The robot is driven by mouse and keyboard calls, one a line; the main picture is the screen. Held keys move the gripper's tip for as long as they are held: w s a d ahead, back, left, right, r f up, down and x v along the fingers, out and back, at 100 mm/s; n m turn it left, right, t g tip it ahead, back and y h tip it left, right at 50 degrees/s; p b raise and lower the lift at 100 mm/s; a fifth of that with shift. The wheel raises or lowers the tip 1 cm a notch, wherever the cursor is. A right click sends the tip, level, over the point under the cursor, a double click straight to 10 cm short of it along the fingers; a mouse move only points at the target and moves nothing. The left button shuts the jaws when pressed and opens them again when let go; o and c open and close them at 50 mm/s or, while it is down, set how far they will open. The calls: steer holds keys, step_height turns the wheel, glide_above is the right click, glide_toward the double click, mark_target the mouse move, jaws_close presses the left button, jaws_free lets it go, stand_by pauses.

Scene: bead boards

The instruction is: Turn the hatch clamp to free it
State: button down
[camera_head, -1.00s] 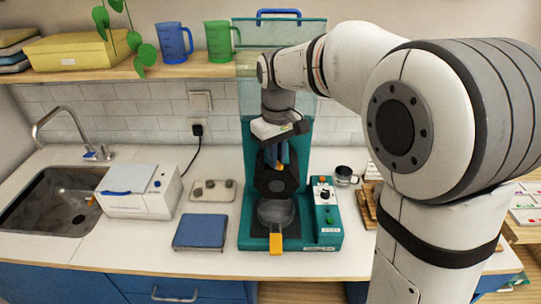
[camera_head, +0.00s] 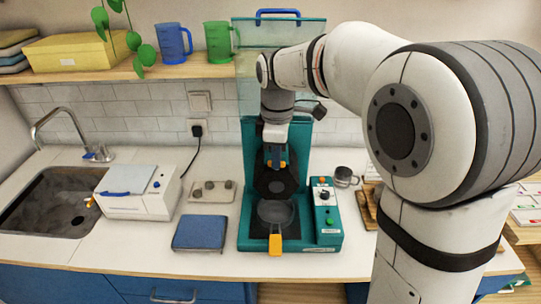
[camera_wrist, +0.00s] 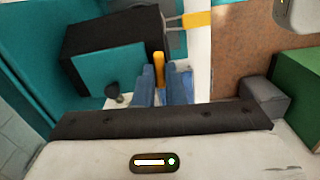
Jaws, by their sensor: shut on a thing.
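My gripper (camera_head: 276,164) reaches down inside the teal machine (camera_head: 249,200) in the head view. In the wrist view its blue fingers (camera_wrist: 160,88) are shut on a narrow yellow-orange lever, which I take to be the hatch clamp (camera_wrist: 158,66). The lever stands between the fingertips, beside a teal panel and a dark block. In the head view the clamp is mostly hidden by the fingers, so I cannot tell whether it is free. Below the gripper are a dark plate (camera_head: 276,186) and a round grey pan with an orange handle (camera_head: 275,244).
A control box (camera_head: 326,212) with knob and buttons is at the machine's right. A metal mug (camera_head: 345,177) stands beyond it. A blue pad (camera_head: 200,233), a grey plate with knobs (camera_head: 212,192) and a white box (camera_head: 138,203) lie left. A shelf (camera_head: 150,69) runs above.

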steer(key=shift+f+n, duration=0.15)
steer(key=shift+n, duration=0.45)
steer(key=c, duration=1.5)
jaws_free()
steer(key=shift+r, duration=0.2)
step_height(320, 180, up, 8)
steer(key=shift+f+b, duration=0.2)
steer(key=shift+b, duration=0.2)
steer(key=s+d+f+m+t, duration=0.1)
steer(key=s+d+f+m, duration=0.4)
steer(key=s+m, duration=0.4)
steer(key=s+d+f+m+t, duration=0.2)
steer(key=s+d+f+m, duration=0.4)
steer(key=s, duration=0.5)
steer(key=d+m, duration=0.1)
steer(key=m, duration=0.1)
steer(key=shift+d+m, duration=0.35)
steer(key=shift+m, duration=0.05)
